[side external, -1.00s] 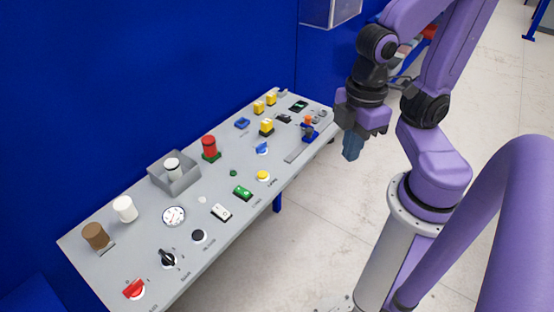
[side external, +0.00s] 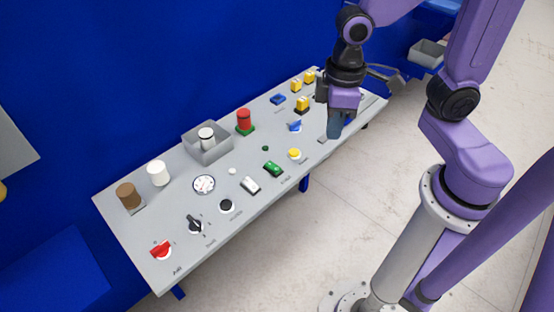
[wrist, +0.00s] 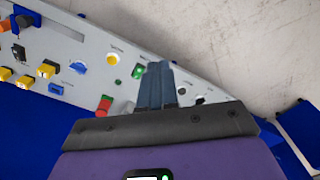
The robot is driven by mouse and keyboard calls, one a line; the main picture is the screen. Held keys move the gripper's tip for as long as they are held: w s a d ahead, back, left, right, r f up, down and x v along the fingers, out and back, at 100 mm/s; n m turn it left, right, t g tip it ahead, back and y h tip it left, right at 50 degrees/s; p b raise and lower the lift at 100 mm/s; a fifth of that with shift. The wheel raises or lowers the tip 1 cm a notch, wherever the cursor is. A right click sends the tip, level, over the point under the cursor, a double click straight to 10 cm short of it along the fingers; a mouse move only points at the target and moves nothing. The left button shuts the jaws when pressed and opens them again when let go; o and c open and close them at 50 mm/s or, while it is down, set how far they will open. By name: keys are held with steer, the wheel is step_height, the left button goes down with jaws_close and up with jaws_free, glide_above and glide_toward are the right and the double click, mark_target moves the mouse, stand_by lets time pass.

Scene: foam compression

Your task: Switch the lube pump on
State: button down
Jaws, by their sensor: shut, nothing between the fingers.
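My gripper (side external: 335,128) is shut and empty, pointing down over the right part of the grey control panel (side external: 130,225). In the wrist view its blue-grey fingers (wrist: 155,85) are together. The labels are too small to read, so I cannot tell which control is the lube pump. The fingers hide part of the panel's right end.
Near the rockers are a yellow button (side external: 294,154), a blue knob (side external: 295,126) and a black button (side external: 227,206). A red cylinder (side external: 243,119) and a grey box (side external: 207,152) stand up behind. The blue wall (side external: 130,70) borders the panel's back.

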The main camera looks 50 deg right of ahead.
mark_target(276, 168)
steer(key=w+f+m, duration=0.3)
steer(key=w+m, duration=0.1)
steer(key=w, duration=0.3)
steer(key=w+a+f+m, duration=0.1)
steer(key=w+f+m, duration=0.2)
steer(key=w, duration=0.4)
steer(key=shift+w+a+f+m, duration=0.15)
steer(key=shift+w+f+m, duration=0.1)
steer(key=shift+w+m, duration=0.2)
steer(key=shift+f, duration=0.1)
step_height(276, 168, down, 14)
steer(key=shift+s+r, duration=0.1)
stand_by(0.4)
